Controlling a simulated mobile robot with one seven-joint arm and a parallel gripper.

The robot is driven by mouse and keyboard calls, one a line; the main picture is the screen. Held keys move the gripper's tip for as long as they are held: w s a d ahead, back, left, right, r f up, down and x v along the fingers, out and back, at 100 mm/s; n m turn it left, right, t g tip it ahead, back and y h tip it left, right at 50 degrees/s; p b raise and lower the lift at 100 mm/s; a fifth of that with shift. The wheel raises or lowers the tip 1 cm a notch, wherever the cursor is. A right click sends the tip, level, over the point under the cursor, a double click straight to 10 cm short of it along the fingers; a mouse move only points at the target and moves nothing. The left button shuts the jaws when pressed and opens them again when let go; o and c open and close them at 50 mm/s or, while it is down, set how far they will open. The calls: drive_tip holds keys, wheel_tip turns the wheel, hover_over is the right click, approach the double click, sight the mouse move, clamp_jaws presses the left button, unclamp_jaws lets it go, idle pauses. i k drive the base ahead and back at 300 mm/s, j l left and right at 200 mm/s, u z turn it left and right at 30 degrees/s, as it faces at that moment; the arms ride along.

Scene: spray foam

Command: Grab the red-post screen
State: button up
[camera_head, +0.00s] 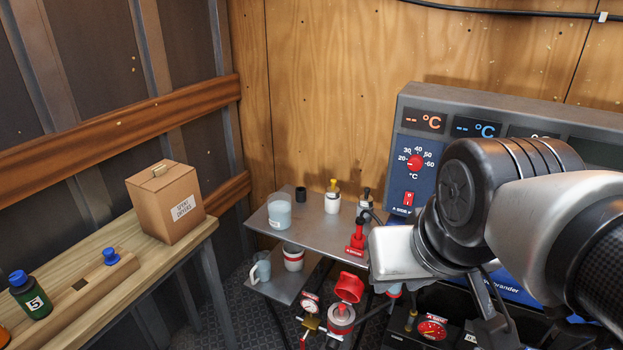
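No part is clearly readable as the red-post screen. The likeliest match is a small red upright fitting (357,235) with a red label at its foot, at the right front of the metal shelf. My arm reaches in from the right, and its pale end housing (396,252) is just right of this fitting. The housing and arm hide part of the area behind them. My fingertips cannot be made out clearly, and I see nothing held.
The metal shelf (318,236) carries a beaker (279,211), a black cup (300,194) and a yellow-topped white jar (332,198). Below are a mug (261,268), red valves and gauges (341,318). A control panel (412,160) stands behind my arm. A bench with a box (165,203) is left.

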sight(341, 314)
drive_tip(key=k, duration=0.6)
drive_tip(key=i+j+z, duration=0.4)
drive_tip(key=j, duration=0.15)
drive_tip(key=i+j+z, duration=0.2)
drive_tip(key=j, duration=0.15)
drive_tip(key=j+z, duration=0.2)
drive_tip(key=i+j+z, duration=0.2)
drive_tip(key=j, duration=0.3)
drive_tip(key=k, duration=0.05)
